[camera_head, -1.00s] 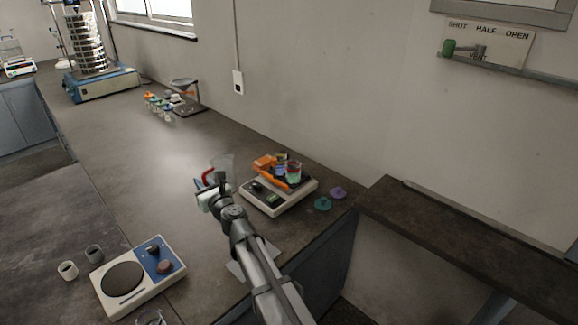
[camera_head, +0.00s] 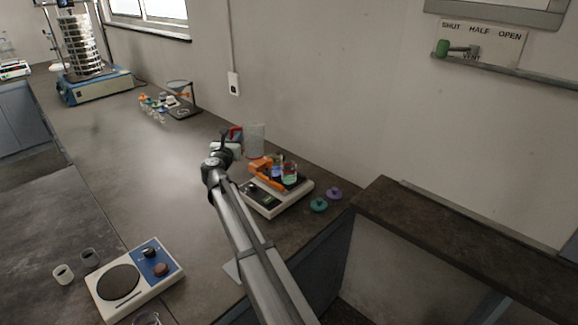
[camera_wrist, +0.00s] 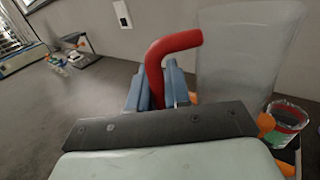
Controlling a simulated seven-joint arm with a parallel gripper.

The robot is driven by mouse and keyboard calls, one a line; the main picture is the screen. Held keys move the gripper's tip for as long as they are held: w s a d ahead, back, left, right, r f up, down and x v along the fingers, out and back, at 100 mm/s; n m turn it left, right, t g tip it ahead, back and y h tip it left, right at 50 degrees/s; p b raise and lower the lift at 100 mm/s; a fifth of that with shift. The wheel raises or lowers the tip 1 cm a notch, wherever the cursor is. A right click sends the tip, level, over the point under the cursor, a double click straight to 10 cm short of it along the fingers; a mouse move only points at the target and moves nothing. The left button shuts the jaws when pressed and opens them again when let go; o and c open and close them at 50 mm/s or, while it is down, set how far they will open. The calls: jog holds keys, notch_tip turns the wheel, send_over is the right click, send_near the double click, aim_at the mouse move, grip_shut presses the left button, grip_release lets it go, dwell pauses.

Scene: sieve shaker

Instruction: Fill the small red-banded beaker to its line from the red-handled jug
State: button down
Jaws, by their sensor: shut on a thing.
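The clear jug (camera_head: 256,138) stands out behind the balance, near the wall, and looks roughly upright. Its red handle (camera_wrist: 166,58) sits between the blue fingers of my gripper (camera_wrist: 160,88), which is shut on it. The jug body (camera_wrist: 245,50) fills the upper right of the wrist view; its contents cannot be made out. A small beaker with a red band (camera_head: 290,174) is on the balance, in front and to the right of the jug. It also shows in the wrist view (camera_wrist: 289,113), at lower right, with something green low in it. The jug is apart from it.
The balance (camera_head: 262,208) also carries an orange object (camera_head: 262,170) beside the beaker. Green (camera_head: 319,205) and purple (camera_head: 334,193) lids lie to its right. A hotplate-like device (camera_head: 135,283) and two small cups stand at front left.

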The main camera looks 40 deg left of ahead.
aim_at(258, 125)
jog(key=shift+w+r+h, duration=0.2)
jog(key=shift+w+h, duration=0.1)
jog(key=shift+r+m, duration=0.1)
jog(key=shift+m, duration=0.2)
jog(key=shift+w+d+r+m+g, duration=0.2)
jog(key=shift+w+d+r+m, duration=0.5)
jog(key=shift+m, duration=0.45)
jog(key=shift+w+d+r+m+g, duration=0.2)
jog(key=shift+w+d+r+m, duration=0.45)
jog(key=shift+r+m, duration=0.35)
jog(key=shift+w+d+r+m+g, duration=0.2)
jog(key=shift+w+d+r+m, duration=0.45)
jog(key=shift+m, duration=0.6)
jog(key=shift+w+d+r+m, duration=0.15)
jog(key=shift+w+d+m, duration=0.1)
jog(key=shift+m, duration=0.35)
jog(key=shift+w+d+f+m+g+p, duration=0.15)
jog(key=shift+w+d+f+m+g, duration=0.05)
jog(key=shift+f+m, duration=0.2)
jog(key=shift+w+d+f+m+g+p, duration=0.15)
jog(key=shift+f+m+g, duration=0.1)
jog(key=shift+m, duration=0.15)
jog(key=shift+w+d+m, duration=0.15)
jog(key=shift+m, duration=0.15)
dwell(2.3)
